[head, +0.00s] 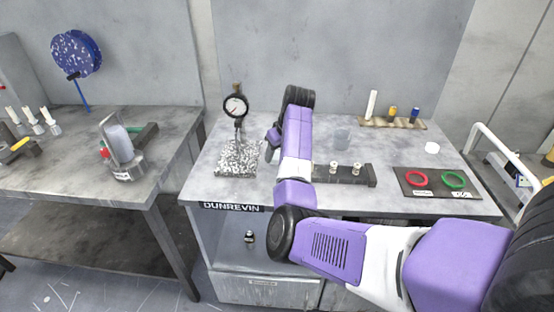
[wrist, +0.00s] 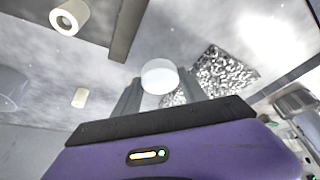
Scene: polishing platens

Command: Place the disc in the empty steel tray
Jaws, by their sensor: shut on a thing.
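My gripper (wrist: 160,88) is shut on a pale, whitish round disc (wrist: 160,72) in the wrist view. The disc sits between the two grey fingers, at their tips. In the head view my arm covers the fingertips and the held disc; the gripper end is over the middle bench, just right of the dial gauge. I cannot pick out an empty steel tray with certainty. A dark flat plate (head: 403,188) at the bench's right front carries a red ring (head: 416,179) and a green ring (head: 453,180), with small labels in front.
A dial gauge (head: 236,107) stands on a speckled base (head: 236,160), close to my gripper.

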